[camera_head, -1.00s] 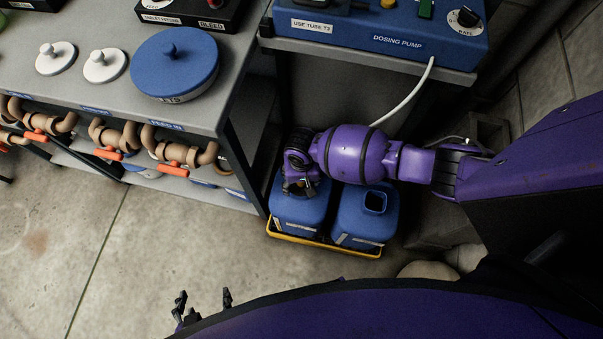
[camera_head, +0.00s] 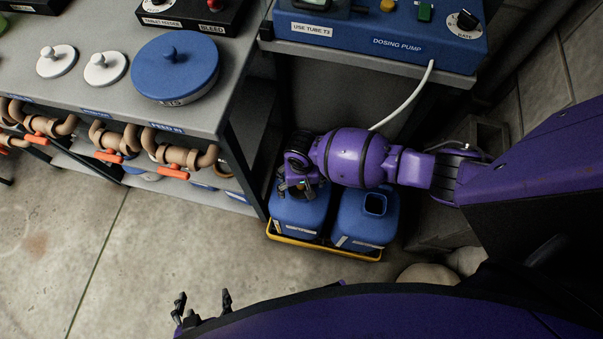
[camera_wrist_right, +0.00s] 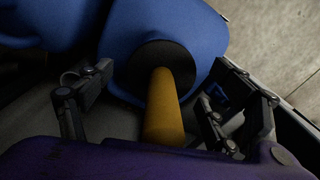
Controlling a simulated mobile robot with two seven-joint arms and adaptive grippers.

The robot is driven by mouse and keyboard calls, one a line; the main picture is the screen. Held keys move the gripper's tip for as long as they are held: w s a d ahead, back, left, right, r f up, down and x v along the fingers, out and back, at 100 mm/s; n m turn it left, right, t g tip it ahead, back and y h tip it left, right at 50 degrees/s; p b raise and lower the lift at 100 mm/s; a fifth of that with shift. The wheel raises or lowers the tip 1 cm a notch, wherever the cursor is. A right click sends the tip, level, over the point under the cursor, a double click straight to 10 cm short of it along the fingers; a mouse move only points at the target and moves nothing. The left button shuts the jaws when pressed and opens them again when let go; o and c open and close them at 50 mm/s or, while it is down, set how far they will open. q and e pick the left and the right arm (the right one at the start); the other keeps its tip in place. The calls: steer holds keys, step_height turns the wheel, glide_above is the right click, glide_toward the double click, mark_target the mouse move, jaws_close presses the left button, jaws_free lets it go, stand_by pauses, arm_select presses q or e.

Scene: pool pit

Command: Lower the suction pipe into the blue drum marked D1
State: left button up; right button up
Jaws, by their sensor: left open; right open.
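Two blue drums stand side by side under my right arm in the head view, a left drum (camera_head: 299,219) and a right drum (camera_head: 352,222). I cannot read their labels, so I cannot tell which is D1. My right gripper (camera_head: 297,188) is low over the left drum's top. In the right wrist view its fingers (camera_wrist_right: 160,98) are open, one on each side of a yellow-brown pipe (camera_wrist_right: 164,112). The pipe lines up with the dark round opening (camera_wrist_right: 152,62) of a blue drum; how deep it reaches is unclear. My left gripper (camera_head: 203,308) is open and empty over the floor.
The drums stand in a yellow-rimmed tray (camera_head: 320,250). A dosing pump (camera_head: 385,35) sits on a shelf behind, with a white hose (camera_head: 405,98) passing behind my right arm. A bench (camera_head: 105,95) with beige pipes and orange handles stands left. The floor at left is clear.

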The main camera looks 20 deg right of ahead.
step_height(320, 180, up, 12)
steer(key=shift+f, duration=0.2)
stand_by(0.7)
